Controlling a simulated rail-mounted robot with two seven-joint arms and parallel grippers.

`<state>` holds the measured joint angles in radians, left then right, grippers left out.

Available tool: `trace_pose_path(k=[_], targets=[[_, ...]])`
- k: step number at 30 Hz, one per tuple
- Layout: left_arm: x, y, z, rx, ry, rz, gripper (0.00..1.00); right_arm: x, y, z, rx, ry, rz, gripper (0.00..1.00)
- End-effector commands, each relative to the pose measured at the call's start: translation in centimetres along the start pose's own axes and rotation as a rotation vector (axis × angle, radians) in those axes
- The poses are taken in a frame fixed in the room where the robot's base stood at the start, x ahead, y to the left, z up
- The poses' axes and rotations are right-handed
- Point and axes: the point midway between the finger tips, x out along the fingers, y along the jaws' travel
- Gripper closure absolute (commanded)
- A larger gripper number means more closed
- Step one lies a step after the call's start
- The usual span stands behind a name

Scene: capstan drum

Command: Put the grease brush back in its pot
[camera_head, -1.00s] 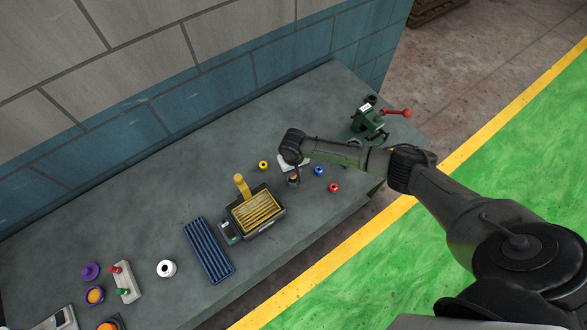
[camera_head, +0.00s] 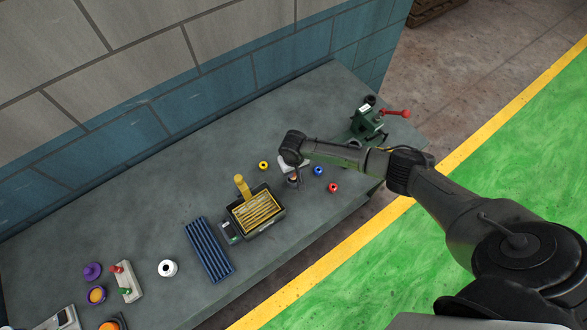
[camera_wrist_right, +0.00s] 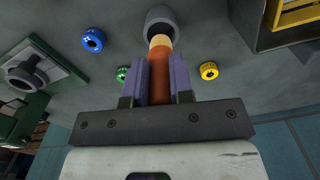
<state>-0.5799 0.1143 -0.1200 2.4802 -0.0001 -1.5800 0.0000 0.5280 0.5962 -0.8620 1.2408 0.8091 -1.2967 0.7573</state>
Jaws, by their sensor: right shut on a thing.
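My right gripper (camera_wrist_right: 160,82) is shut on the orange-brown handle of the grease brush (camera_wrist_right: 160,76), held between two purple fingers. The brush's pale end (camera_wrist_right: 159,41) points at the grey round pot (camera_wrist_right: 160,18) and overlaps its mouth in the right wrist view. I cannot tell whether the tip is inside or just in front of it. In the head view my right gripper (camera_head: 293,180) hangs over the bench near the pot, and the wrist hides much of both. My left gripper is not in view.
A yellow ring (camera_head: 263,165), a blue ring (camera_head: 318,171) and a red ring (camera_head: 333,187) lie around the gripper. A green ring (camera_wrist_right: 122,74) shows in the wrist view. A yellow-slatted tray (camera_head: 256,212) stands left, a green vise (camera_head: 367,123) right. The bench behind is clear.

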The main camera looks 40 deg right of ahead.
Motion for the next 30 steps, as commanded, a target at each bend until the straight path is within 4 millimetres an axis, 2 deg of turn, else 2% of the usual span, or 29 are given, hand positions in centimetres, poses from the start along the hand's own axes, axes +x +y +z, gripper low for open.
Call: trace_pose_path(k=[30], targets=[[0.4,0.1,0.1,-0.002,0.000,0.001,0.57,1.2,-0.1,0.0,-0.001,0.001,-0.001,1.00]])
